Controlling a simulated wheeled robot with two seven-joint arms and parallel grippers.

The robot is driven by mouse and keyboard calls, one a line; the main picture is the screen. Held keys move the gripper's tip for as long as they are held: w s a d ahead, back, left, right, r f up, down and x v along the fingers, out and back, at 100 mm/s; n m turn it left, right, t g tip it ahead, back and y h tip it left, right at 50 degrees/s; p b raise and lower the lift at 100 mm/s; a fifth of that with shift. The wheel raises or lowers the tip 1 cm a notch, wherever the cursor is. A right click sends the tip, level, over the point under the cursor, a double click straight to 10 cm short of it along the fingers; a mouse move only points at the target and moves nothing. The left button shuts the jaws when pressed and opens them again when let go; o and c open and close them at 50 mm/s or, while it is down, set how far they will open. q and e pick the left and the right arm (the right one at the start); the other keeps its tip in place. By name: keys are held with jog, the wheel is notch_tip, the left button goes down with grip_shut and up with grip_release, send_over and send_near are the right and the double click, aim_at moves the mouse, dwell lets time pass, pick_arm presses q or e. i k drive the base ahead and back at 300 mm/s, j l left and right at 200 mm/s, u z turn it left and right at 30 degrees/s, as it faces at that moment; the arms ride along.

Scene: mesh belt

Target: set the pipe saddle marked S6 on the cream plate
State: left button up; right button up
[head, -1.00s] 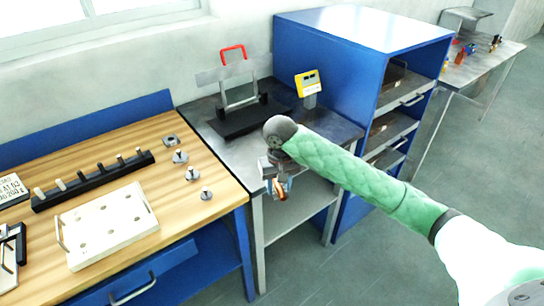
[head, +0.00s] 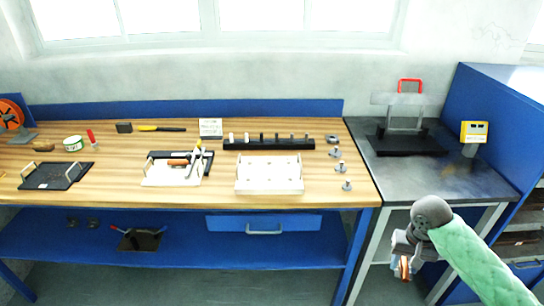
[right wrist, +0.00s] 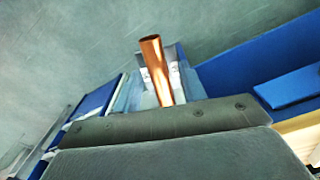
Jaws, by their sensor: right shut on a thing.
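My right gripper (head: 404,262) hangs in front of the grey metal table, below its top. It is shut on a copper, tube-like piece (head: 404,267). In the right wrist view the piece (right wrist: 156,70) stands out between the jaws (right wrist: 160,85). No S6 mark can be read on it, so I cannot tell if it is the saddle. The cream plate (head: 270,187), with upright ends and several dark spots, lies on the wooden bench, up and left of the gripper and apart from it. My left gripper is out of view.
Several small grey parts (head: 340,167) stand right of the plate. A black peg rack (head: 268,145) lies behind it, and a white tray (head: 160,180) with tools lies left.

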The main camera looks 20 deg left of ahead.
aim_at(163, 177)
jog(key=l+u, duration=0.15)
jog(key=u, duration=1.35)
jog(key=i+l, duration=0.05)
